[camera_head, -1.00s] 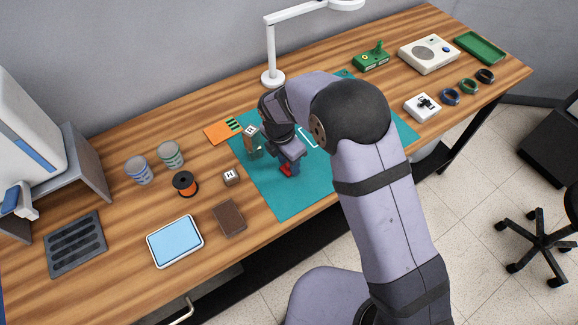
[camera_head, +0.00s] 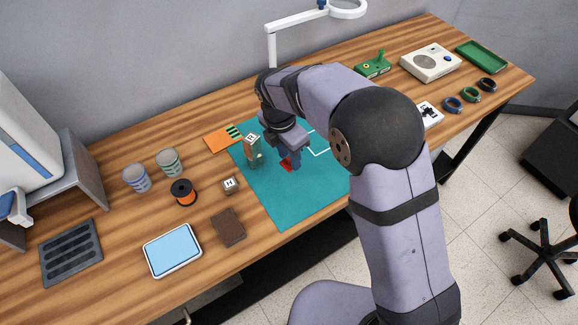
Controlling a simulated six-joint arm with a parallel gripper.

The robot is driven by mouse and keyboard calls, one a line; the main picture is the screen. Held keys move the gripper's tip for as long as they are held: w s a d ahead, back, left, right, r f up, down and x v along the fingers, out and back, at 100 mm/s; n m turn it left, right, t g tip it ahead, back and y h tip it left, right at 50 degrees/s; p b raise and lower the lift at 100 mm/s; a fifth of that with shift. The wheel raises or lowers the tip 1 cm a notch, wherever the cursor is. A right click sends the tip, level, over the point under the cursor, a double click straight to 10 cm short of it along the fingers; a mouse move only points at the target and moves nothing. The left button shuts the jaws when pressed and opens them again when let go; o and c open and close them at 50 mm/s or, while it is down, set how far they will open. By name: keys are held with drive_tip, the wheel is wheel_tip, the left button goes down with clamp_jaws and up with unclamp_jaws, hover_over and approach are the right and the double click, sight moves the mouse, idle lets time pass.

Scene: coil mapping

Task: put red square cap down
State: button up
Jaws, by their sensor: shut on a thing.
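The red square cap (camera_head: 287,164) shows as a small red patch at the tips of my gripper (camera_head: 290,160). My gripper is shut on it and points down over the teal mat (camera_head: 285,204). I cannot tell whether the cap touches the mat or hangs a little above it. The gripper and wrist hide most of the cap. A white outlined corner (camera_head: 320,154) is drawn on the mat just right of my gripper, partly covered by my arm.
A greenish block with a marked top (camera_head: 252,149) stands close left of my gripper. A small lettered cube (camera_head: 230,185), an orange spool (camera_head: 184,193), a brown pad (camera_head: 229,227) and a blue tray (camera_head: 173,250) lie left of the mat. The mat's front part is clear.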

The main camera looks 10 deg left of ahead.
drive_tip(key=shift+r, duration=1.6)
